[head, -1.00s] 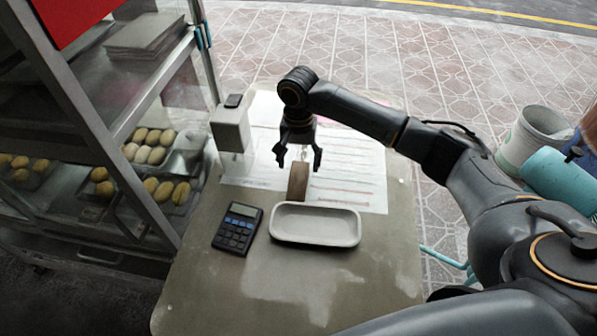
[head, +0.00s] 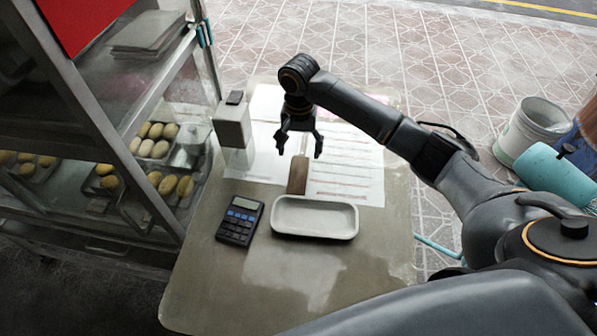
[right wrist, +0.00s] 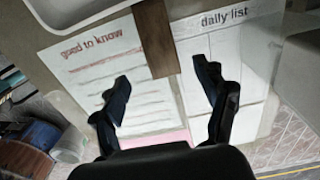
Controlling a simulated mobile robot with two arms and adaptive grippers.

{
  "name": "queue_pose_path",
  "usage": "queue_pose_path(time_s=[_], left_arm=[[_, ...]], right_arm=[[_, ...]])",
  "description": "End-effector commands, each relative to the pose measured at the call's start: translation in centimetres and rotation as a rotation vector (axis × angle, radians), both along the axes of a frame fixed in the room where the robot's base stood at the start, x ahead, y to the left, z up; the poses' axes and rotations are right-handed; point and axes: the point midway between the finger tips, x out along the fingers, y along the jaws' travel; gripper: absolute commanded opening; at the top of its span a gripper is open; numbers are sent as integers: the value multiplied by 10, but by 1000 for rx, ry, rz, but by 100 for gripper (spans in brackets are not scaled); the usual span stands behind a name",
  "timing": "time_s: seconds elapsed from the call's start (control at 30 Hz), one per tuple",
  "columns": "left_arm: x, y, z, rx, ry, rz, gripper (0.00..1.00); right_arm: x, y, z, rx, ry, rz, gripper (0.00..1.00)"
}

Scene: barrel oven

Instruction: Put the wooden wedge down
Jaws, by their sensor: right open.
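The wooden wedge (head: 298,175) is a brown block lying on the paper sheets on the table, just behind the white tray (head: 314,233). It also shows in the right wrist view (right wrist: 156,38) at the top centre, reaching to the tray's edge. My right gripper (head: 299,152) is open and empty above the paper, just behind and over the wedge. In the right wrist view its two fingers (right wrist: 165,88) are spread wide, with the wedge beyond the tips and nothing between them. My left gripper is not in view.
A calculator (head: 240,220) lies left of the tray. A grey box (head: 232,125) stands at the table's back left. A glass cabinet (head: 150,205) with bread rolls borders the left side. A white bucket (head: 535,128) stands right of the table. The front of the table is clear.

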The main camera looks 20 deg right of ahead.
Motion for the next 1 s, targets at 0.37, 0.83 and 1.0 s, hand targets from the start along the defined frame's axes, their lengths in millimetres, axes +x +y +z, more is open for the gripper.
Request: queue_pose_path(time_s=[0.37,0.83,1.0], left_arm=[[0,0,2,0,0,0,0],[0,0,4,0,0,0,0],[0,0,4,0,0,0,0]], right_arm=[[-2,1,-40,0,1,1,74],[-4,3,-85,0,-1,2,74],[-4,3,-84,0,-1,1,63]])
